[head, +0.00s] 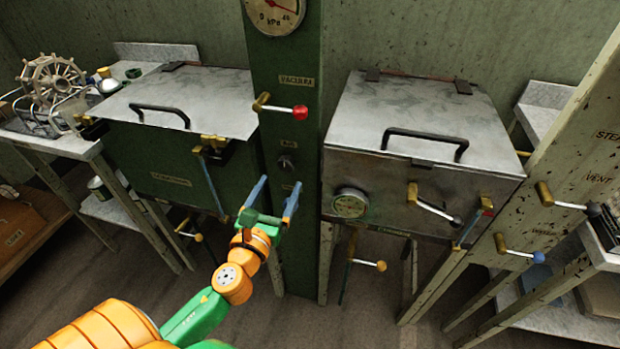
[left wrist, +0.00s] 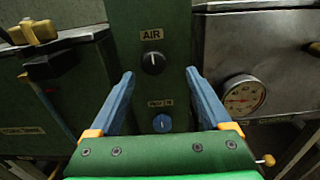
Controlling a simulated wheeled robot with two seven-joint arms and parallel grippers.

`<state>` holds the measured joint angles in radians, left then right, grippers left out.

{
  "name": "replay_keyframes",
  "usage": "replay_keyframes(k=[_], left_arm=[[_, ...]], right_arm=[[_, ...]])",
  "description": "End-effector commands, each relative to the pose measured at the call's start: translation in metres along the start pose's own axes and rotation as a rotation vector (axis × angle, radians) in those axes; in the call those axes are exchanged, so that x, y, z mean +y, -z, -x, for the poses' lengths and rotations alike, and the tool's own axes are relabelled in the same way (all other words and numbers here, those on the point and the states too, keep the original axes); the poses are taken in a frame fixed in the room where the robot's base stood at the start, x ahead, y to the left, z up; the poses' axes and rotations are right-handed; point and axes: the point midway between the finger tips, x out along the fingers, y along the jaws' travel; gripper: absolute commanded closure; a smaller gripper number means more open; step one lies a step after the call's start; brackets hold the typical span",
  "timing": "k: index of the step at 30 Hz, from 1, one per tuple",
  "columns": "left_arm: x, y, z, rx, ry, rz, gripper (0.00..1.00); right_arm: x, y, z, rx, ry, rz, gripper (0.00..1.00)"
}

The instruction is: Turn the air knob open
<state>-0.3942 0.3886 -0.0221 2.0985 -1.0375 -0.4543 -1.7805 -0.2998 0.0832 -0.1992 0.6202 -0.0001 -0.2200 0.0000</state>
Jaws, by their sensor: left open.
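The air knob (head: 287,162) is a small dark round knob on the green column (head: 287,100), under an "AIR" label. It also shows in the left wrist view (left wrist: 153,63), with a pale mark pointing roughly upward. My left gripper (head: 279,184) is open and empty, its two blue fingers reaching toward the column just below the air knob. In the left wrist view (left wrist: 159,73), the knob lies between the fingertips in the picture, apart from both. My right gripper is not in view.
A second, blue knob (left wrist: 162,123) sits below the air knob. A red-tipped vacuum lever (head: 282,108) juts out above it. Metal-lidded basins stand on both sides, the right one with a gauge (head: 350,203) and a lever (head: 433,206).

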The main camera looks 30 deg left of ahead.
Motion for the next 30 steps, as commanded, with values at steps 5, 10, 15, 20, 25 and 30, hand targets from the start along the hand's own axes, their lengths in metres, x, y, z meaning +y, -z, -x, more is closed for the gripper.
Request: replay_keyframes(k=[5,10,15,20,25,30], left_arm=[[0.0,-0.003,-0.037,-0.002,-0.002,0.001,0.18],[0.001,-0.001,-0.059,0.001,-0.002,0.003,0.18],[0.0,0.0,-0.064,0.002,0.0,0.003,0.18],[0.0,0.0,-0.064,0.003,0.0,0.004,0.23],[0.0,0.0,-0.064,0.003,-0.001,0.004,0.69],[0.0,0.0,-0.064,0.003,-0.001,0.005,1.0]], right_arm=[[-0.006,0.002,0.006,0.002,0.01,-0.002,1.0],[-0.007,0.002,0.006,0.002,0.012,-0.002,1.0],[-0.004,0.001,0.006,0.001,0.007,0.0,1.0],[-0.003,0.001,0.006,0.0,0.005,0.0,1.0],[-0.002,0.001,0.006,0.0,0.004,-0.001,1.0],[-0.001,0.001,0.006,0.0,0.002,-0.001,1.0]])
